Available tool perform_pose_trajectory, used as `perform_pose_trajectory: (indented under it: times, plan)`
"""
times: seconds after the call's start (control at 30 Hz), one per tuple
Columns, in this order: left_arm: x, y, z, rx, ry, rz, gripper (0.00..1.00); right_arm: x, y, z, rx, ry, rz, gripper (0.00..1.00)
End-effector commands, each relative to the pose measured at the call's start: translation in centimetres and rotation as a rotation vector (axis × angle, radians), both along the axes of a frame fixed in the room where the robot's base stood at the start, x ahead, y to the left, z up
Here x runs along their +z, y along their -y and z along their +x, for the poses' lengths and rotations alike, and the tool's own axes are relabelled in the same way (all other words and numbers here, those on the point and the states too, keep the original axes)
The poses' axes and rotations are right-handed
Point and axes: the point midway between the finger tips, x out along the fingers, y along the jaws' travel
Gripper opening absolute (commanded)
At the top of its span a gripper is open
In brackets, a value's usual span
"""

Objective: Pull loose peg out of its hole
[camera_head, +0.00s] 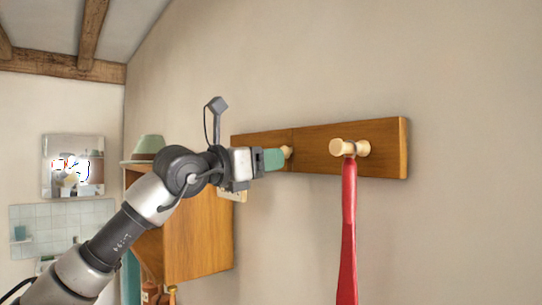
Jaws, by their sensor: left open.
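A wooden rail (386,135) is fixed to the wall. A second pale peg (349,148) at the right carries a red strap (348,235) that hangs down. The gripper is open. My right gripper is not in view.
A wooden cabinet (206,235) stands against the wall below and behind my left arm. A green hat (146,148) sits on top of it. A mirror (73,166) hangs on the far left wall. The wall right of the rail is clear.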

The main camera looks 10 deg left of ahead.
Motion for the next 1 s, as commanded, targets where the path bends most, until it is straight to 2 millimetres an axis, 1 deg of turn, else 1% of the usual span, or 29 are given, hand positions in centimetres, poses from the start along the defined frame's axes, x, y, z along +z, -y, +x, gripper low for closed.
perform_pose_trajectory:
  times: [0.03,0.2,0.27,0.57,1.0]
  plan:
    - [0.0,0.0,0.0,0.0,0.0,0.0,0.45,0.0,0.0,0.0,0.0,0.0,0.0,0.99]
    - [0.0,0.0,0.0,0.0,0.0,0.0,0.19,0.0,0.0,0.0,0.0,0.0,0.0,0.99]
    - [0.0,0.0,0.0,0.0,0.0,0.0,0.11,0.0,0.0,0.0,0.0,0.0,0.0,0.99]
    - [-0.1,-0.1,-0.1,0.0,0.0,0.0,0.1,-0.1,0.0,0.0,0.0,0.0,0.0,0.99]
    - [-0.4,-0.8,-1.0,0.0,0.001,-0.001,0.1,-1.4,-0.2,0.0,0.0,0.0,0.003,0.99]
